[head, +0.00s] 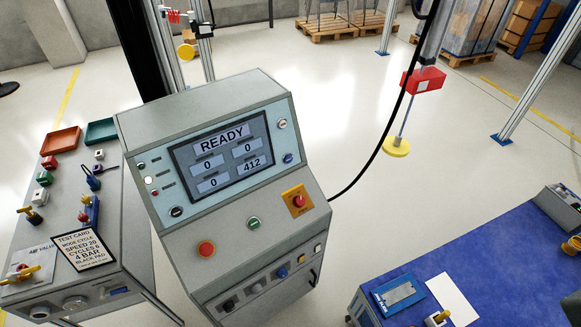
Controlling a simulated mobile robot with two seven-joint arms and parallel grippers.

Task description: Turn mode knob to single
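A grey control console (130,130) stands in the middle of the head view. Its screen (222,157) reads READY, with boxes showing 0, 0, 0 and 412. Small controls flank the screen: a dark one (176,211) at lower left, a pale one (282,124) and a blue one (288,158) at right. On the lower front are a black knob (228,305) and a blue knob (282,272). The labels are too small to read, so I cannot tell which is the mode knob or its setting. Neither of my grippers is in view.
A red button (206,249), green button (254,223) and yellow-backed red button (298,201) sit on the console's slope. A side bench with a test card (82,249) stands left. A blue-topped table (480,250) stands right. Open floor lies behind.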

